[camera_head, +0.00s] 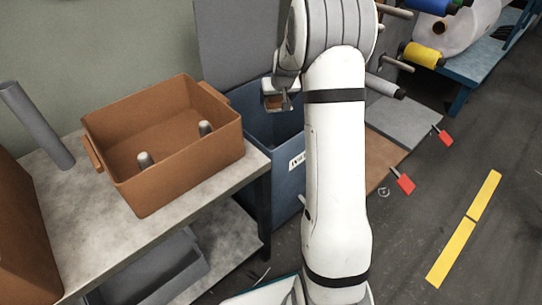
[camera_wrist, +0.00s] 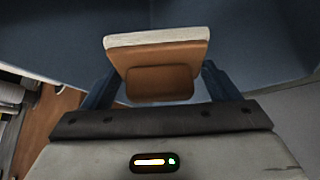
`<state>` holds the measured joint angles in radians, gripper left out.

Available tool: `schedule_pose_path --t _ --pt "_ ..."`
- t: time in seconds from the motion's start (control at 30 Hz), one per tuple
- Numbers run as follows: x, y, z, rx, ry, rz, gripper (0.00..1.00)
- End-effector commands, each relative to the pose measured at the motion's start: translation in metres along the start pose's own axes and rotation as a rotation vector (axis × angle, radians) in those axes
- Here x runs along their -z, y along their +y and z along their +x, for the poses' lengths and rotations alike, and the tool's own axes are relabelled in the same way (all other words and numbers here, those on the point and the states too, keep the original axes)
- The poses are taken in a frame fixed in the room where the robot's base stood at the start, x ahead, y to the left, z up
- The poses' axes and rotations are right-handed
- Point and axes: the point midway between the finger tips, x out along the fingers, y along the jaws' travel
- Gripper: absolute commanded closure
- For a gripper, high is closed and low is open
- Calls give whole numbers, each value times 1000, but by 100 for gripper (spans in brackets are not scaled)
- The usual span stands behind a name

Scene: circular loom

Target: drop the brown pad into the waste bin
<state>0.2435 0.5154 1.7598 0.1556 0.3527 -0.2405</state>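The brown pad (camera_wrist: 157,75), with a pale layer along its top edge, sits between the two dark blue fingers of my gripper (camera_wrist: 160,85) in the wrist view. The fingers meet its sides, and my gripper looks shut on it. The waste bin (camera_head: 263,128) is a blue box with a white label, right of the table in the head view. My gripper (camera_head: 277,103) is over the bin's open top, near its rim. Blue bin walls (camera_wrist: 255,35) fill the background of the wrist view. My arm hides the bin's right part.
A brown crate (camera_head: 130,188) with two grey pegs stands on the grey table (camera_head: 215,190) left of the bin. A grey panel (camera_head: 235,40) rises behind the bin. Red-ended pedals (camera_head: 404,184) and yellow floor marks (camera_head: 450,252) lie right.

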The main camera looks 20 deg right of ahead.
Motion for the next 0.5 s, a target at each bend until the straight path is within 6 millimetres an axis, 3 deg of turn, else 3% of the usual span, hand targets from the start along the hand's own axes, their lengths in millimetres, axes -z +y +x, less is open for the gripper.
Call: schedule_pose_path --t 0.2,0.5 --pt "0 0 0 0 0 -1 0" --pt "1 -1 -5 0 0 -1 0"
